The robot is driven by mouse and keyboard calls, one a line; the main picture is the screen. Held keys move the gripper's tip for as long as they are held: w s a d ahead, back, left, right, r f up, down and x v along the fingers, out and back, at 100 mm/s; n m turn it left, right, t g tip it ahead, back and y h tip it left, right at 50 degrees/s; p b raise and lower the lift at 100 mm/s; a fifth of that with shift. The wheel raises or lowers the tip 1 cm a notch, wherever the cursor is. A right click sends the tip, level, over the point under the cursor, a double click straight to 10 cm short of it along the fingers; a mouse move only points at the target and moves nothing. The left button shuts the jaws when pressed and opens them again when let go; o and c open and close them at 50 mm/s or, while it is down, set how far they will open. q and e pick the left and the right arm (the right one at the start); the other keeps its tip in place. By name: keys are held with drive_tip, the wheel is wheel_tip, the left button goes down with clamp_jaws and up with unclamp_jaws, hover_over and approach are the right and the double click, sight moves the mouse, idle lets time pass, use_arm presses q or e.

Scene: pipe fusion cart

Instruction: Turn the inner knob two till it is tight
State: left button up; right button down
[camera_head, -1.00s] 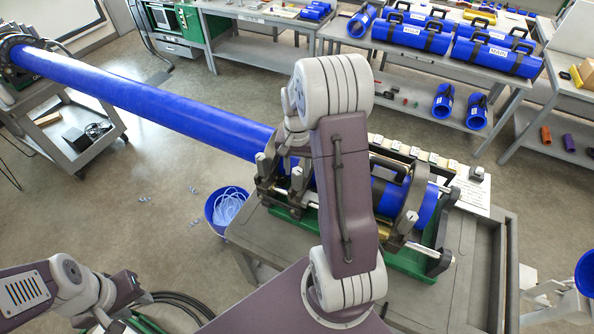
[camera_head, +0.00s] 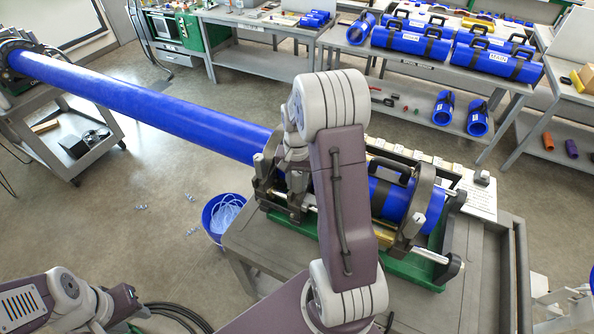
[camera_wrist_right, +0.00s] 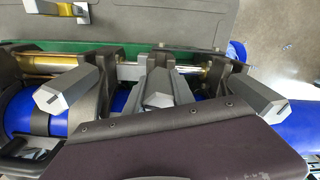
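The blue pipe (camera_head: 160,112) runs from the far left into the fusion machine, whose dark clamps (camera_head: 424,195) hold a blue pipe piece (camera_head: 392,199) at the right. In the right wrist view, a grey faceted knob (camera_wrist_right: 158,90) sits in the middle, flanked by dark parts. Other grey knobs stand to its left (camera_wrist_right: 68,93) and right (camera_wrist_right: 245,92). My right gripper (camera_head: 296,182) points down at the clamps near the long pipe's end. Its fingertips and contact with a knob are unclear. My left arm is at the lower left, its gripper not visible.
The machine stands in a green tray (camera_head: 415,270) on a grey cart (camera_head: 270,252). A blue bucket (camera_head: 212,232) is on the floor at the cart's left. Tables with blue pipe pieces (camera_head: 412,38) stand at the back. The floor at the left is mostly clear.

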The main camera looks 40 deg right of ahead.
drive_tip(key=shift+r+m+p, duration=0.15)
drive_tip(key=shift+m+p, duration=0.2)
drive_tip(key=shift+m, duration=1.15)
